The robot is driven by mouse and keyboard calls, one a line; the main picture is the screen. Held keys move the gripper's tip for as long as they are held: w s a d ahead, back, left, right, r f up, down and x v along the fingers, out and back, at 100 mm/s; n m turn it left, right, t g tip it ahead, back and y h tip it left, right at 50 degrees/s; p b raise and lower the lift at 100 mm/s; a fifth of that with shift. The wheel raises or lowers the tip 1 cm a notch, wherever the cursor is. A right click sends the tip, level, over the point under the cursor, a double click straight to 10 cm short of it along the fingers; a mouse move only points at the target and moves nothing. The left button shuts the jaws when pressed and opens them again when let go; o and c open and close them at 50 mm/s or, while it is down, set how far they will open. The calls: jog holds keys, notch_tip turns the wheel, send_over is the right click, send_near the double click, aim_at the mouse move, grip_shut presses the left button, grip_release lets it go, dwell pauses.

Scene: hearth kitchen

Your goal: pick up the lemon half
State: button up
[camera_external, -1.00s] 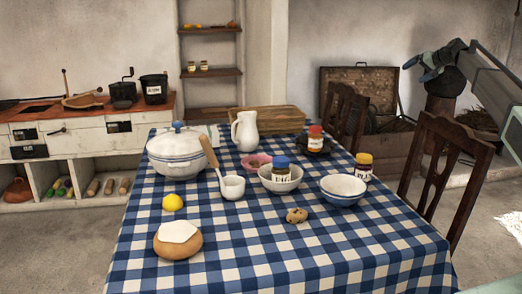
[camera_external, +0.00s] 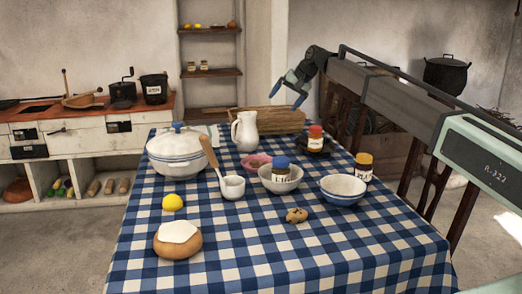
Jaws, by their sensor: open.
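The lemon half (camera_external: 173,202) is a small bright yellow dome on the checked tablecloth, left of the table's middle. It sits between the white pot and the round bread with a white top. My gripper (camera_external: 291,97) is above the far side of the table, up and to the right of the lemon half and well apart from it. Its fingers point down and are open, with nothing seen between them.
A white lidded pot (camera_external: 178,152), a small cup (camera_external: 232,187) with a wooden spoon, and the bread (camera_external: 178,240) surround the lemon half. A white jug (camera_external: 245,131), jars, bowls (camera_external: 343,190) and a cookie (camera_external: 297,215) stand farther right. The front cloth is clear.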

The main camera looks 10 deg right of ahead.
jog(key=s+a+f+g, duration=0.15)
jog(key=s+a, duration=0.25)
jog(key=a, duration=0.5)
jog(key=s+a+f, duration=0.2)
jog(key=s+a, duration=0.2)
jog(key=a, duration=0.5)
jog(key=n+t+h, duration=0.1)
jog(key=n+h, duration=0.1)
jog(key=h, duration=0.3)
send_near(171, 196)
jog(key=x, duration=1)
jog(key=shift+w+f, duration=0.15)
jog(key=shift+c, duration=0.3)
jog(key=c, duration=1.1)
